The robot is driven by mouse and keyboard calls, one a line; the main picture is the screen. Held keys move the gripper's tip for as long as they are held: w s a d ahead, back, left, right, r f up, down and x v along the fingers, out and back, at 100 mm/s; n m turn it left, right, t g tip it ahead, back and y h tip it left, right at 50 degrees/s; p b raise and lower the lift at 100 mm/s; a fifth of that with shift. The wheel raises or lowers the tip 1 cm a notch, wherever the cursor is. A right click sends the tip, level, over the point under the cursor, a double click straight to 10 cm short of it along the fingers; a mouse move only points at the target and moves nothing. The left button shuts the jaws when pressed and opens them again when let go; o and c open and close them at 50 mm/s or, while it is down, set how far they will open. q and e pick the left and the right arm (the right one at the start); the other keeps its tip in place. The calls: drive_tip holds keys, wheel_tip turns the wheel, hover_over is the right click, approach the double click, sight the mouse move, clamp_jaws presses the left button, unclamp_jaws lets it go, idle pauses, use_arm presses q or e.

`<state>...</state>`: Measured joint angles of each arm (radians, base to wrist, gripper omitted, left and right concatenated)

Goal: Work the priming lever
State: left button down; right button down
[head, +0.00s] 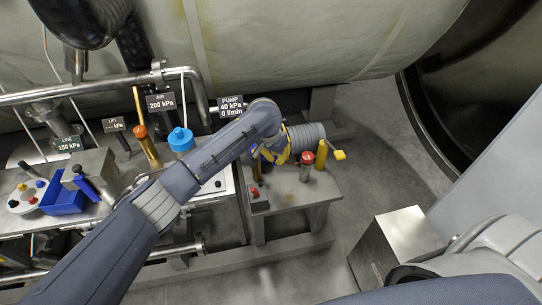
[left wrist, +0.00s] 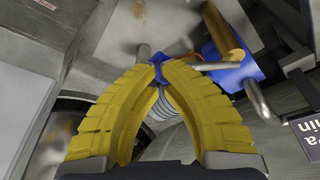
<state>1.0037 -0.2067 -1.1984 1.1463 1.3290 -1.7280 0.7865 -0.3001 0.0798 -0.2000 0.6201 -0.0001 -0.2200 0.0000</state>
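The pump (head: 305,138) has a grey ribbed cylinder and sits on a metal stand, under a sign reading PUMP 40 kPa, 0 l/min. In the left wrist view a thin metal rod (left wrist: 212,66), seemingly the priming lever, runs from a blue block (left wrist: 232,72) to a small blue grip (left wrist: 156,71). My left gripper (head: 268,155) reaches over the stand beside the cylinder. In the left wrist view its yellow fingers (left wrist: 163,68) close together around the blue grip. My arm and fingers hide most of the lever in the head view. My right gripper is not in view.
A red-topped post (head: 306,166) and a yellow-handled valve (head: 338,155) stand right of my left gripper. A red button box (head: 259,199) is at the stand's front. A blue-capped fitting (head: 181,139) and a blue bin (head: 64,199) are left.

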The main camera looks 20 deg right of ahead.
use_arm(q)
wheel_tip(320, 180, down, 5)
drive_tip(key=shift+s+r, duration=0.1)
idle(1.2)
drive_tip(key=shift+r, duration=2.5)
drive_tip(key=shift+r, duration=3.45)
drive_tip(key=shift+f, duration=0.1)
